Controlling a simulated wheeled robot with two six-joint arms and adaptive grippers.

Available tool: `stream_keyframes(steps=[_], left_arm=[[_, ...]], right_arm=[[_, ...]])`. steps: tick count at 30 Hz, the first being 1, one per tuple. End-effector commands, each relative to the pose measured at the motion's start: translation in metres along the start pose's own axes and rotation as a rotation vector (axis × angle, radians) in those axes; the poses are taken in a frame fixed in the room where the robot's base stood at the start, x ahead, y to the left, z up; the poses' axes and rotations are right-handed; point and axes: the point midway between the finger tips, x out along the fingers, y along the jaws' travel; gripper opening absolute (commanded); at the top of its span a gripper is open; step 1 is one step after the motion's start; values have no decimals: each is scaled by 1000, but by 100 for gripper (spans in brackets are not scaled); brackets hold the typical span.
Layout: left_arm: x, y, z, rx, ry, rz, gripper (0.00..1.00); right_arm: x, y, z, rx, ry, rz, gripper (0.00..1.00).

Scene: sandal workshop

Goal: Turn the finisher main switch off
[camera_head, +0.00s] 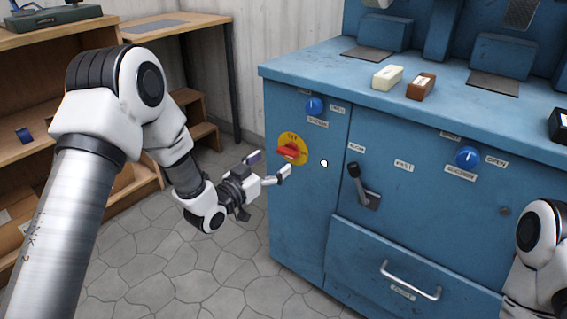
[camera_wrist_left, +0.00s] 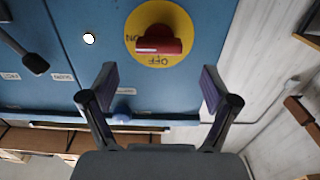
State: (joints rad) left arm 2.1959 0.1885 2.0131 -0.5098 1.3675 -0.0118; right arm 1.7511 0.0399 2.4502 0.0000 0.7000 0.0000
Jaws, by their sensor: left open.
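The finisher main switch is a red handle (camera_head: 288,152) on a yellow disc (camera_head: 293,138), on the blue cabinet's left front panel. In the left wrist view the red handle (camera_wrist_left: 158,46) lies level across the disc (camera_wrist_left: 175,22), in line with the ON mark; OFF is at a right angle to it. My left gripper (camera_head: 270,165) is open and empty, just in front and to the left of the switch. In the left wrist view its fingertips (camera_wrist_left: 160,75) are spread wider than the handle and appear apart from it. My right gripper is out of view.
The blue cabinet (camera_head: 300,220) also carries blue knobs (camera_head: 314,106), a black lever (camera_head: 358,178) and a drawer handle (camera_head: 410,282). A white block (camera_head: 387,77) and a brown block (camera_head: 421,86) lie on top. Wooden shelves (camera_head: 70,120) stand at left; open floor lies between.

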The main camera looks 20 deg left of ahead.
Motion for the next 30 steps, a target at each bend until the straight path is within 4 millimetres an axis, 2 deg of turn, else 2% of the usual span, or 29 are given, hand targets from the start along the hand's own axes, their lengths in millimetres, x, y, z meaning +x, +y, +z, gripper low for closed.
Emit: stream_keyframes(steps=[3,8,17,18,22,30], left_arm=[[25,1,3,5,1,3,87],[49,1,2,3,0,2,87],[55,0,1,-1,-2,0,87],[55,0,1,-1,-2,0,73],[55,0,1,0,-2,0,27],[55,0,0,-7,-2,0,27]], right_arm=[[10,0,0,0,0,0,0],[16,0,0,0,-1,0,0],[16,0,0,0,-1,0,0],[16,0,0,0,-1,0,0],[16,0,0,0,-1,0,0],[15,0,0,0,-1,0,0]])
